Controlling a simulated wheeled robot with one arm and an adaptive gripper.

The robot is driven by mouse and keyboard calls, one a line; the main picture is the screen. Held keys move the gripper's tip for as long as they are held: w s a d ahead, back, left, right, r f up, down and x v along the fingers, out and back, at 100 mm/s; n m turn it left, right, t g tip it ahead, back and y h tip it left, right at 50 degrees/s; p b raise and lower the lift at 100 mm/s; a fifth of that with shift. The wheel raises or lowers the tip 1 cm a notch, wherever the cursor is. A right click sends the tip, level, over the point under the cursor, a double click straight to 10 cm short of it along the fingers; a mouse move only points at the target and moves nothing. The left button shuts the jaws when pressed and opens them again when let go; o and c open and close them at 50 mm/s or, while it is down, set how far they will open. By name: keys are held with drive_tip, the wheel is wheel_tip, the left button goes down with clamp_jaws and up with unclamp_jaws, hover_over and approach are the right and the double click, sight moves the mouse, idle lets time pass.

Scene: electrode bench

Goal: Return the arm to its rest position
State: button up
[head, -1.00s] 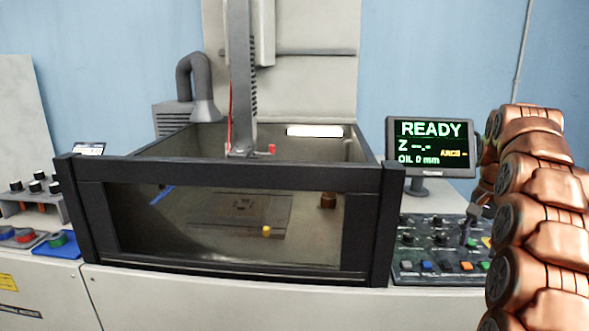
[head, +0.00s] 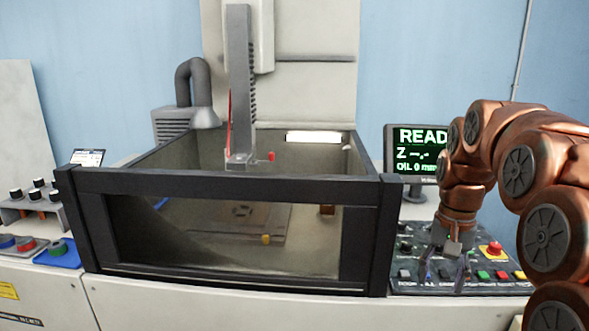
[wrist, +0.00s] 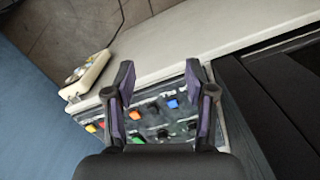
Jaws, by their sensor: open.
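My copper-coloured arm comes in from the right in the head view and bends down over the control panel (head: 420,274). My gripper (head: 449,282) points down above that panel, its two dark fingers apart. In the wrist view my gripper (wrist: 166,88) is open and nothing is between its fingers. The panel (wrist: 150,131) with its coloured buttons lies beyond and between the fingers. I cannot tell how far the fingertips are above the buttons.
The black-framed tank (head: 230,181) stands just left of my gripper. A monitor (head: 403,190) showing READY is partly hidden behind my arm. A red mushroom button (head: 494,249) is on the panel. A pale handheld box (wrist: 85,75) with a cable lies beside the panel.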

drive_tip(key=s+a+f+n+p, duration=0.2)
drive_tip(key=s+a, duration=0.3)
drive_tip(key=s, duration=0.9)
drive_tip(key=s+a+f+n+g+p, duration=0.1)
drive_tip(key=s+a+f, duration=0.4)
drive_tip(key=s, duration=0.9)
drive_tip(key=shift+f+n+p, duration=0.15)
drive_tip(key=shift+n+p, duration=0.4)
drive_tip(key=shift+n, duration=0.65)
